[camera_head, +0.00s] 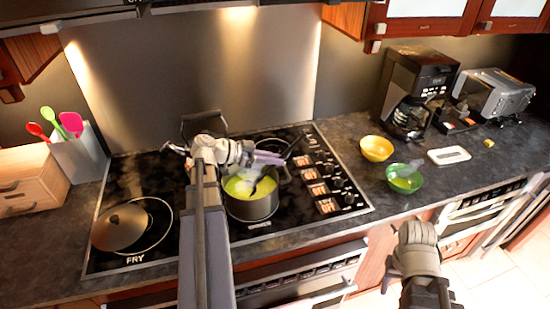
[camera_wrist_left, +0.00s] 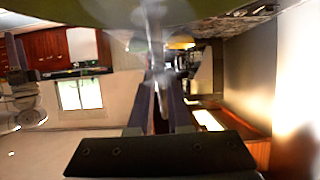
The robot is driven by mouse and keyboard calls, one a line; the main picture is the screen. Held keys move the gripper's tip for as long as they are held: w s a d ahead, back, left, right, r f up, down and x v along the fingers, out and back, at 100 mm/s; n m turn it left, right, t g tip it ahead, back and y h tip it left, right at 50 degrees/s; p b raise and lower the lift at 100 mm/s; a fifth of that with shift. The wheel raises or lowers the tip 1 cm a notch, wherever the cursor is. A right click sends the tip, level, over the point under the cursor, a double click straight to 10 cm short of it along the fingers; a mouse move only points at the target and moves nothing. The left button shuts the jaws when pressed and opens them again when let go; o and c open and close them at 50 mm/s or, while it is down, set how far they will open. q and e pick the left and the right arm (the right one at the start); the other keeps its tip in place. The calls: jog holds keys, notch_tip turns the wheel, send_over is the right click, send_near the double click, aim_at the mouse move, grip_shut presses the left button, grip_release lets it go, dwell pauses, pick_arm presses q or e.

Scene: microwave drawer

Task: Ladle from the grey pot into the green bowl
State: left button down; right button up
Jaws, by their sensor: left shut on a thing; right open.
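The grey pot (camera_head: 251,208) stands on the cooktop, with yellow-green soup in it and steam above. My left gripper (camera_head: 268,158) is over the pot's far rim, shut on the dark ladle (camera_head: 291,147). The ladle's lower end dips into the soup, so its bowl is hidden. In the left wrist view the fingers (camera_wrist_left: 160,92) are close together around a blurred shaft. The green bowl (camera_head: 405,180) stands on the counter to the right of the cooktop. My right gripper (camera_head: 398,262) is open and empty, below and in front of the counter edge.
A yellow bowl (camera_head: 376,148) stands behind the green bowl. A white dish (camera_head: 449,155), a coffee maker (camera_head: 415,85) and a toaster (camera_head: 497,92) are further right. A lidded pan (camera_head: 120,228), a utensil holder (camera_head: 80,158) and a wooden box (camera_head: 30,180) are at left.

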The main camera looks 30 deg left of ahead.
aim_at(293, 145)
pick_arm(q)
jog(key=shift+w+d+r+g+y+p, duration=0.35)
jog(key=shift+r+p, duration=0.45)
jog(key=shift+p, duration=0.7)
jog(key=shift+w+d+r+g+y+p, duration=0.3)
jog(key=shift+r+p, duration=0.55)
jog(key=shift+p, duration=0.7)
jog(key=shift+w+d+r+g+y+p, duration=0.25)
jog(key=shift+r+g+p, duration=0.4)
jog(key=shift+p, duration=0.85)
jog(key=shift+w+d+f+g+y+p, duration=0.2)
jog(key=shift+w+d+g+y+p, duration=0.5)
jog(key=shift+p, duration=1.1)
jog(key=shift+w+d+g+y+p, duration=0.25)
jog(key=shift+w+g+y+p, duration=0.3)
jog(key=shift+g+y+p, duration=0.5)
jog(key=shift+w+d+g+y+p, duration=0.1)
jog(key=shift+g+y+p, duration=0.15)
jog(key=shift+p, duration=0.05)
jog(key=shift+f, duration=0.1)
jog(key=shift+d, duration=0.1)
